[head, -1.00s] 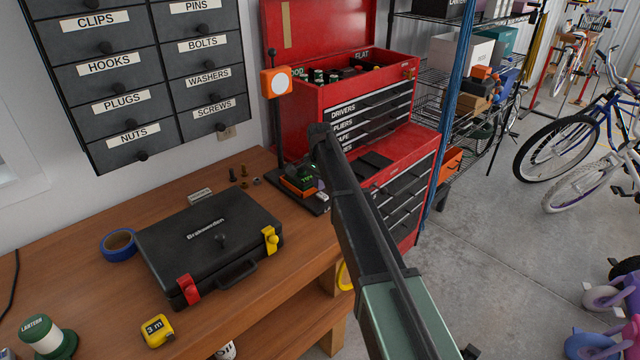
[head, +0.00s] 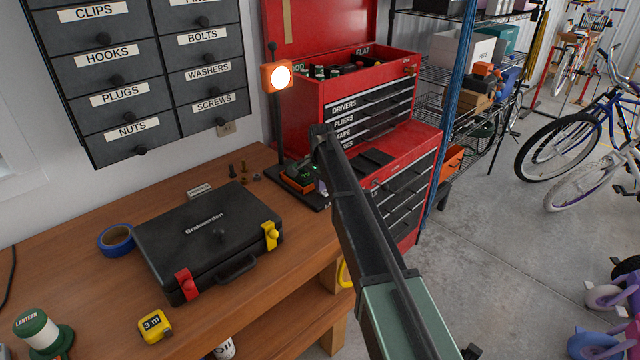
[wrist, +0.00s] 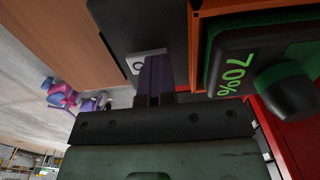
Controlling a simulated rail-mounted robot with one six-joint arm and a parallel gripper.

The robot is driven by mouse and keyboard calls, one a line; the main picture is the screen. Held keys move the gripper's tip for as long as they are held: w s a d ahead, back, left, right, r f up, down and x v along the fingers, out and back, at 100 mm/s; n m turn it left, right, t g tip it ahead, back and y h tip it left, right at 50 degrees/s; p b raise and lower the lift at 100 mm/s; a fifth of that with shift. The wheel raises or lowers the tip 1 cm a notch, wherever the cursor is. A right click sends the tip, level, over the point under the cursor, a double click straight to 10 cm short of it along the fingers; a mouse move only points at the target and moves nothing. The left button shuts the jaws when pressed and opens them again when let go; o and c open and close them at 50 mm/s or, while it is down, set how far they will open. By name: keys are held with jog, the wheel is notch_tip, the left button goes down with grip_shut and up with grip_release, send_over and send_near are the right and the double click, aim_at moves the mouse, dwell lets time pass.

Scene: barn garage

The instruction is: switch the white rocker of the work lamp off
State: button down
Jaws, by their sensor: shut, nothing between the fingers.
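The work lamp's orange head (head: 277,77) stands on a thin post at the back of the bench, and its round lens glows bright. Its dark base (head: 312,198) sits by the bench's right end, partly behind my arm. In the wrist view a white rocker (wrist: 146,62) marked with a ring lies on the dark base. My gripper (wrist: 154,80) is shut and empty, its fingertips at the rocker and covering part of it; I cannot tell whether they touch. Beside it is an orange and green unit (wrist: 235,60) reading 70%, with a dark knob.
A black case (head: 208,240), blue tape roll (head: 116,240), yellow tape measure (head: 156,325) and green-and-white lantern (head: 42,335) are on the bench. A red tool chest (head: 370,110) stands close behind my gripper. Labelled drawers (head: 150,80) hang on the wall.

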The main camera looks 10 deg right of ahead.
jog(key=shift+s+d+r, duration=0.1)
jog(key=shift+s+d, duration=0.25)
jog(key=shift+s, duration=0.2)
jog(key=shift+r, duration=0.1)
notch_tip(320, 180, up, 14)
jog(key=w+a+p, duration=0.1)
jog(key=w+p, duration=0.1)
jog(key=p, duration=1.2)
jog(key=shift+w+a, duration=0.25)
jog(key=shift+f, duration=0.25)
